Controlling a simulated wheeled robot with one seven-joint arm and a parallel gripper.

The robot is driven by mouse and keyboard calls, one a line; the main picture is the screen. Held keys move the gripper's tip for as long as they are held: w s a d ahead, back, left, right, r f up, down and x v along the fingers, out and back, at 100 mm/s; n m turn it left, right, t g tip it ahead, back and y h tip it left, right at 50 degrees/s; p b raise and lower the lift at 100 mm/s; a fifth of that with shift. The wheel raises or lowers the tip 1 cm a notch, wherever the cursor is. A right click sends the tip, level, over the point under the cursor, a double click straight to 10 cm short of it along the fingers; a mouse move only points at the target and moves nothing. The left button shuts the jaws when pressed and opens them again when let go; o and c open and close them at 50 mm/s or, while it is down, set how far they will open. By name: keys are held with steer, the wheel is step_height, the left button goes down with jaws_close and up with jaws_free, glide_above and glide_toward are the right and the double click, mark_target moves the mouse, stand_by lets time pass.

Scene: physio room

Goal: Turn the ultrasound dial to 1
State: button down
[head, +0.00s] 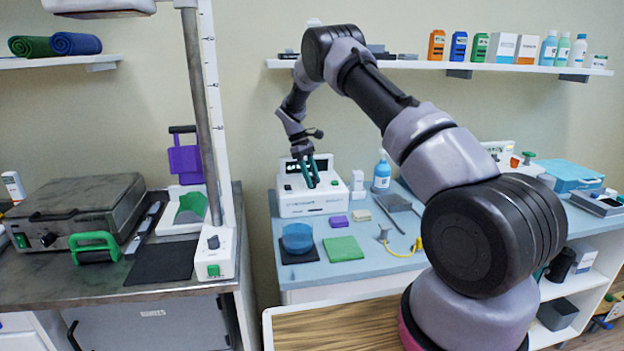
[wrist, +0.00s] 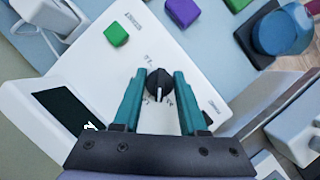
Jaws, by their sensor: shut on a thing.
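The ultrasound unit (head: 298,207) is a white box on the blue table in the head view. In the wrist view its white front panel (wrist: 110,62) fills the middle. The black dial (wrist: 159,85) has a white pointer line, which points down in the wrist picture. Small marks around it are too blurred to read, so I cannot tell its setting. My gripper (head: 311,184) reaches down to the unit's front. In the wrist view my gripper (wrist: 160,78) has its teal fingers on both sides of the dial, shut on it. The dial is hidden by the fingers in the head view.
A green button (wrist: 116,34) and a dark screen (wrist: 68,110) are on the panel. A blue bottle (head: 382,176) stands right of the unit.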

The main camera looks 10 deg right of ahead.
steer(key=m, duration=0.2)
steer(key=m+g+y, duration=0.1)
steer(key=m, duration=0.2)
steer(key=shift+y, duration=0.3)
steer(key=shift+m, duration=0.4)
steer(key=shift+c, duration=2.3)
jaws_free()
